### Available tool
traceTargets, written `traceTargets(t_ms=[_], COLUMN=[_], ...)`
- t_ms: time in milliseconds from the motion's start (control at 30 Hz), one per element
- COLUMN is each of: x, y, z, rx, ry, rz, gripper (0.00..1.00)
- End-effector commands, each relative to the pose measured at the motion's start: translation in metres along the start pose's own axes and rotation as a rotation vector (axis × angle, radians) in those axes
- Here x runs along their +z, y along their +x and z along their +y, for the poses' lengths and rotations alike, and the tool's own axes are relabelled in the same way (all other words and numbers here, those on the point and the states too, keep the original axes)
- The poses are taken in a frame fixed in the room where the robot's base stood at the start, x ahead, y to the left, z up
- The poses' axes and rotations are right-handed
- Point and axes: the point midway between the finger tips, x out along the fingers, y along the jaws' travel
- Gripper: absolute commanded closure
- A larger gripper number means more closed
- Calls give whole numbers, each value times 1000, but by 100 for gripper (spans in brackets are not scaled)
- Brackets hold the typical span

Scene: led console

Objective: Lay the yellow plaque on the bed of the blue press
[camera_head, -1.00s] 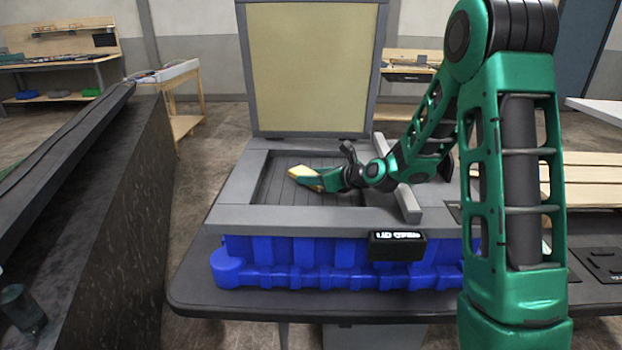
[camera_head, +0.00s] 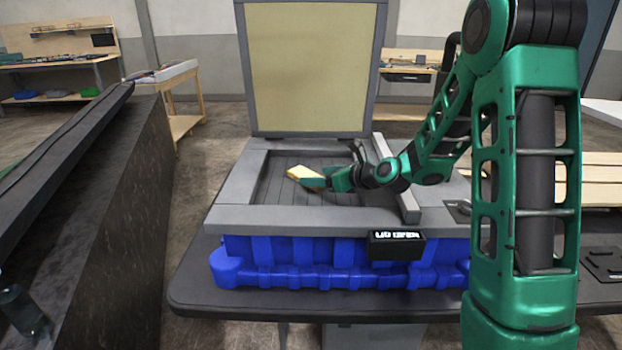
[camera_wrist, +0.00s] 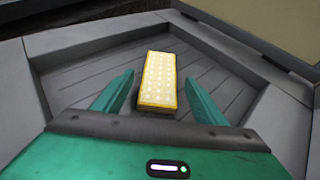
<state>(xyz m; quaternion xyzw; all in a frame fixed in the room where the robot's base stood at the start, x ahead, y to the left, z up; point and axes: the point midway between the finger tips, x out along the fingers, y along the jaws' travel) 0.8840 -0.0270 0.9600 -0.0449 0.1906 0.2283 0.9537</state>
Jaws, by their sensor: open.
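The yellow plaque (camera_head: 298,172) lies on the slatted grey bed (camera_head: 270,187) of the blue press (camera_head: 290,262), inside the raised grey frame. In the wrist view the plaque (camera_wrist: 158,80) shows a pale dotted top face with yellow edges, resting on the slats. My gripper (camera_head: 317,178) is open just to the right of the plaque in the head view. In the wrist view its green fingers (camera_wrist: 157,98) stand apart on either side of the plaque's near end, with gaps between them and the plaque.
The press's lid (camera_head: 310,70), with a pale panel, stands upright behind the bed. A black label box (camera_head: 396,245) sits on the press's front. A grey bar (camera_head: 397,180) runs along the bed's right side. Wooden slats (camera_head: 600,180) lie at the right, and a dark counter (camera_head: 100,220) is at the left.

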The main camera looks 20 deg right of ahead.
Motion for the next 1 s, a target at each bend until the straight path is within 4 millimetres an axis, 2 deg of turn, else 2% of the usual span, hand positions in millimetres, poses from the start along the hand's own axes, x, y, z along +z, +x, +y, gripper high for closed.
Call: traceTargets(t_ms=[33, 200, 400, 600, 1000], x=[1, 0, 0, 0, 0], y=[-12, -46, -74, -84, -85], z=[-1, -1, 0, 0, 1], rx=[-3, -4, -1, 1, 1], ry=[0, 1, 0, -1, -1], rz=[-2, 0, -1, 0, 0], gripper=[35, 35, 35, 35, 35])
